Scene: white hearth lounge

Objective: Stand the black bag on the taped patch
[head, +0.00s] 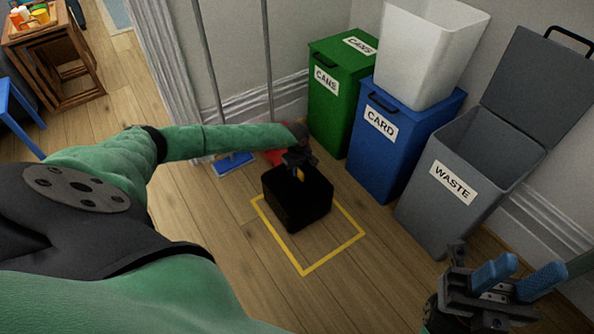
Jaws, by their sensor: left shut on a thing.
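The black bag (296,208) is a dark, box-shaped bag below my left gripper (299,174), which is shut on its top. The bag looks upright. The taped patch (304,272) is a yellow tape outline on the wooden floor. The bag overlaps the far part of the outline in the picture and hides its far corner. I cannot tell whether the bag's underside touches the floor. My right gripper (517,277), with blue fingers apart, is open and empty at the lower right.
Green cans bin (326,104), blue card bin (374,152) with a white bin (421,58) on top, and open grey waste bin (441,210) line the wall at right. A blue broom head (232,164) and a red item (274,157) lie behind the bag. Floor in front is clear.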

